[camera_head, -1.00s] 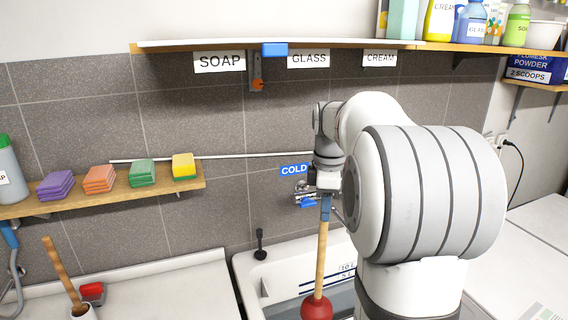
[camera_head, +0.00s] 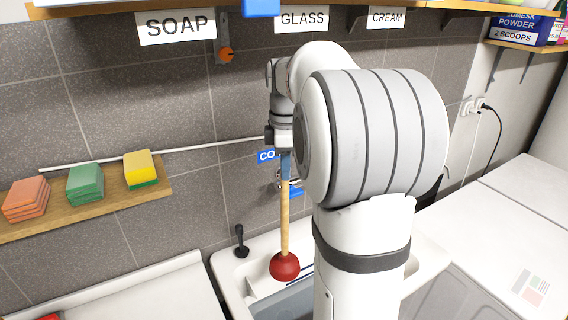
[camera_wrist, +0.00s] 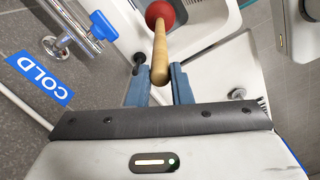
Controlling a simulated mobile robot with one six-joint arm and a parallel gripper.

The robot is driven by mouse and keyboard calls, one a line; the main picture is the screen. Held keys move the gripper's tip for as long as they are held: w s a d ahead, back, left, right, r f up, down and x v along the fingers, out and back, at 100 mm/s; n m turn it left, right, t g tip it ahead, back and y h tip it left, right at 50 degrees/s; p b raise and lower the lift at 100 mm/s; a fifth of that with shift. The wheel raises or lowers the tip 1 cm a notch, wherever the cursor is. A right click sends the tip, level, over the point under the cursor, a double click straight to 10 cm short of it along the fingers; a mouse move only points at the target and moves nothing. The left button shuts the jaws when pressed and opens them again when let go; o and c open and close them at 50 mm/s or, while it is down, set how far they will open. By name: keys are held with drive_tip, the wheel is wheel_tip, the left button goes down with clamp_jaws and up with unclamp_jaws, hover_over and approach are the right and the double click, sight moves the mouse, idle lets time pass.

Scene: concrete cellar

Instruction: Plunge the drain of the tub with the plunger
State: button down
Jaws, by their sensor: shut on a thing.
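The plunger (camera_head: 285,215) has a wooden handle and a red rubber cup, and hangs upright with the cup down. My gripper (camera_head: 285,160) is shut on the upper end of the handle. In the wrist view the handle (camera_wrist: 159,62) lies between the blue fingers of my gripper (camera_wrist: 158,85). The red cup (camera_wrist: 160,13) is at the far end. The white tub (camera_head: 228,275) is below; the cup shows over its basin in the head view. I cannot tell whether the cup touches anything. The drain is not visible, and my arm covers part of the tub.
A tap with a blue handle (camera_head: 295,192) is on the wall behind the plunger, beside the COLD sign (camera_wrist: 38,80). A black lever (camera_head: 241,241) stands on the tub's rim. A sponge shelf (camera_head: 100,208) is at left. White counters flank the tub.

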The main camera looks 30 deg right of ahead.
sight(286, 253)
drive_tip(key=shift+d, duration=0.1)
wheel_tip(286, 253, down, 26)
drive_tip(key=b, duration=1.8)
drive_tip(key=shift+s, duration=0.1)
drive_tip(key=shift+f+b, duration=0.55)
drive_tip(key=shift+f, duration=0.6)
drive_tip(key=shift+f, duration=0.35)
drive_tip(key=shift+r+p, duration=0.3)
drive_tip(key=shift+r, duration=0.3)
drive_tip(key=shift+f, duration=0.2)
idle(0.5)
